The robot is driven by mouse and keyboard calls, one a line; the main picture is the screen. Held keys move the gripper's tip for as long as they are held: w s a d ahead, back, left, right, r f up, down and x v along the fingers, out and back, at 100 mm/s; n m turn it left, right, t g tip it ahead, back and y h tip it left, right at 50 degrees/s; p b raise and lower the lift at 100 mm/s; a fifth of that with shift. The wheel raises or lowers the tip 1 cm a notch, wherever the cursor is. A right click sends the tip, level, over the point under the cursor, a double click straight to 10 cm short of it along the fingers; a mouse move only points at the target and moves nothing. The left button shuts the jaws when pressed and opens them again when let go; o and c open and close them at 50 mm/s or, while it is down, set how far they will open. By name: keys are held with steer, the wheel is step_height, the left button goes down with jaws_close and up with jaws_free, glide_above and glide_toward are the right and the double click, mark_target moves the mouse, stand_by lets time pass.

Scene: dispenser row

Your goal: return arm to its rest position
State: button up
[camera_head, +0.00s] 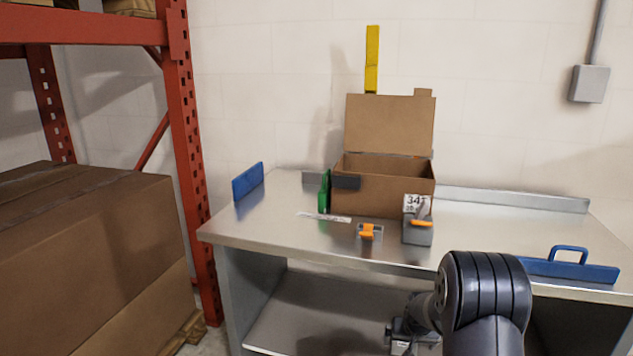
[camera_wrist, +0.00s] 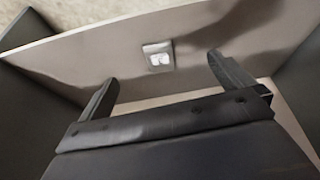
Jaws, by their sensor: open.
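My gripper (camera_wrist: 163,68) is open in the wrist view, with its two dark fingers spread and nothing between them. In the head view my arm comes in at the lower right, in front of the steel table (camera_head: 465,220). What seems to be my gripper end (camera_head: 402,335) shows there at the bottom, below the tabletop's front edge, partly hidden by the arm. In the wrist view a small grey piece with a white middle (camera_wrist: 158,55) shows on a grey surface beyond the fingertips. I cannot tell what it is.
An open cardboard box (camera_head: 380,197) stands on the table. Near it are a grey dispenser (camera_head: 417,233), a small orange-topped dispenser (camera_head: 369,232) and a green item (camera_head: 324,192). A large carton (camera_head: 90,260) and red rack (camera_head: 178,130) stand left.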

steer(key=s+a+r+p, duration=0.2)
steer(key=s+r+p, duration=0.1)
steer(key=r+p, duration=0.3)
steer(key=s+a+r+n+p, duration=0.1)
steer(key=s+a+r+p, duration=0.2)
steer(key=r+p, duration=0.2)
steer(key=shift+s+a+r+p, duration=0.2)
steer(key=shift+s+r+p, duration=0.15)
steer(key=shift+r, duration=0.2)
steer(key=shift+s, duration=0.1)
